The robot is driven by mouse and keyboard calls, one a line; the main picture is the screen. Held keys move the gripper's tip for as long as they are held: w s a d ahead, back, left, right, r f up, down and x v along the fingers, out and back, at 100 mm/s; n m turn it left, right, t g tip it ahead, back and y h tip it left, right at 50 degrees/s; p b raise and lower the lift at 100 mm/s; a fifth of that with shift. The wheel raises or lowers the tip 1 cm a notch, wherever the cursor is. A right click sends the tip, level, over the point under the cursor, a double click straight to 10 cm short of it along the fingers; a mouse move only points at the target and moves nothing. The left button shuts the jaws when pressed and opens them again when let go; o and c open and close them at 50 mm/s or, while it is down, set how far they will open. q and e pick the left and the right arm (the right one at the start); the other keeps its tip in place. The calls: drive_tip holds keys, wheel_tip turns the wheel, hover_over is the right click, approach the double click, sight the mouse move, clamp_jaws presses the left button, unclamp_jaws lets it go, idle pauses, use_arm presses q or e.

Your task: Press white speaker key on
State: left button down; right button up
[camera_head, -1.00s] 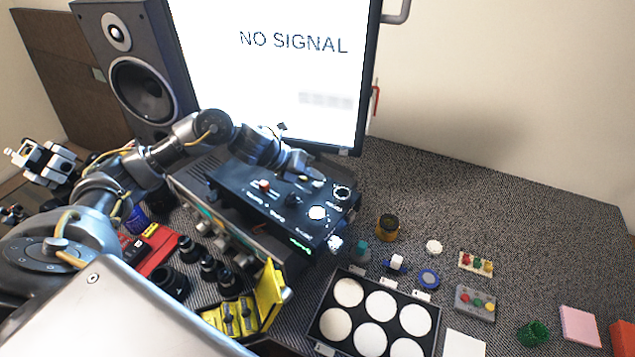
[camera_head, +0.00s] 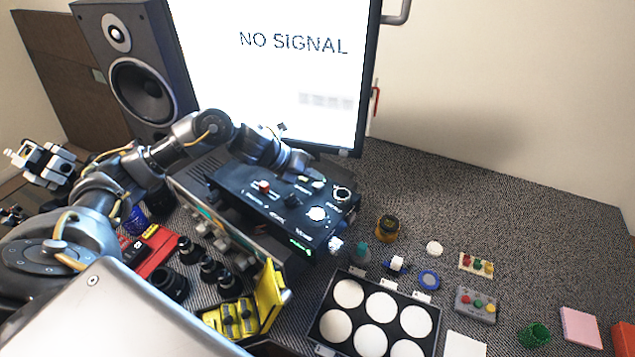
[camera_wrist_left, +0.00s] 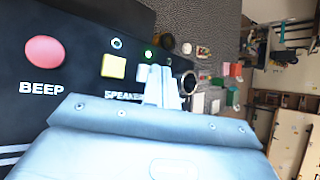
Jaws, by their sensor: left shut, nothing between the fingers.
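The black control box (camera_head: 240,198) stands in front of the monitor, with buttons and knobs on its top. In the left wrist view the white speaker key (camera_wrist_left: 143,72) sits by the "SPEAKER" label, right of a yellow key (camera_wrist_left: 113,66). My left gripper (camera_wrist_left: 163,80) is shut and empty, its fingertips right beside the white key and hiding part of the label. I cannot tell whether they touch the key. A small green light (camera_wrist_left: 148,54) glows above the key. In the head view my left gripper (camera_head: 308,173) is over the box's far edge. My right gripper is not seen.
A red BEEP button (camera_wrist_left: 44,51) lies left of the keys. The monitor (camera_head: 275,75) and a speaker (camera_head: 140,75) stand behind the box. A black case with white discs (camera_head: 322,325) and small parts lie to the right. The far right carpet is clear.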

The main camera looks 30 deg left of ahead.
sight(313, 185)
use_arm(q)
wheel_tip(313, 185, up, 6)
drive_tip(key=p, duration=0.4)
idle(0.6)
